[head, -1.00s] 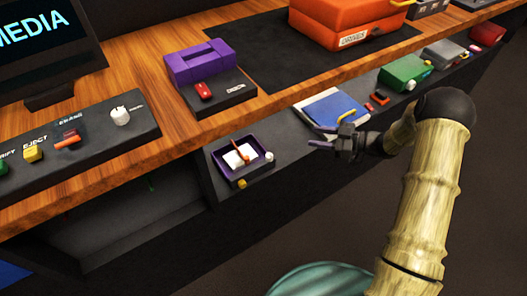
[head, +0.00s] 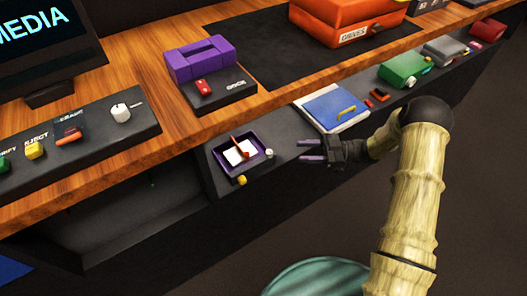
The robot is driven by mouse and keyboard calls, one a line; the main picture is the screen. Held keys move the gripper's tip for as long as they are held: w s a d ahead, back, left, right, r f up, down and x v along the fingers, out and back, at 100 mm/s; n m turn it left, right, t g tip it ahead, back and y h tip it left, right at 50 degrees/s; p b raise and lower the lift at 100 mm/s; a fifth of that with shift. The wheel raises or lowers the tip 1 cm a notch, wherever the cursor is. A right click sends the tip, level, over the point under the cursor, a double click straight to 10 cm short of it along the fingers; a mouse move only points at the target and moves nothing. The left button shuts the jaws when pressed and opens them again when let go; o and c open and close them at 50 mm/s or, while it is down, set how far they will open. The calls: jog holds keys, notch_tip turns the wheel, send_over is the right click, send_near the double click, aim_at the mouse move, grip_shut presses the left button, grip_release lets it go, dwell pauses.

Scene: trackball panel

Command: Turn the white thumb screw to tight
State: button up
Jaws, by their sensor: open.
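A small white thumb screw (head: 269,153) stands on the dark lower shelf panel, at the right edge of a purple-framed tray (head: 258,146). The direction it is turned to is too small to make out. My gripper (head: 311,150) is just right of the screw, its two purple-tipped fingers pointing left towards it. The fingers are apart with nothing between them, and a gap shows between them and the screw.
The purple tray holds a white block with a red lever (head: 240,146); a yellow knob (head: 241,180) sits in front. A blue panel with a yellow handle (head: 335,108) is behind my gripper. The wooden counter edge (head: 190,135) runs above the shelf. A larger white knob (head: 120,112) is on the counter's left panel.

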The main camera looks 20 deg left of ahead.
aim_at(269, 153)
jog(key=b+x, duration=0.1)
jog(key=x, duration=1.2)
jog(key=shift+a+b, duration=0.2)
jog(key=shift+b, duration=0.15)
grip_shut()
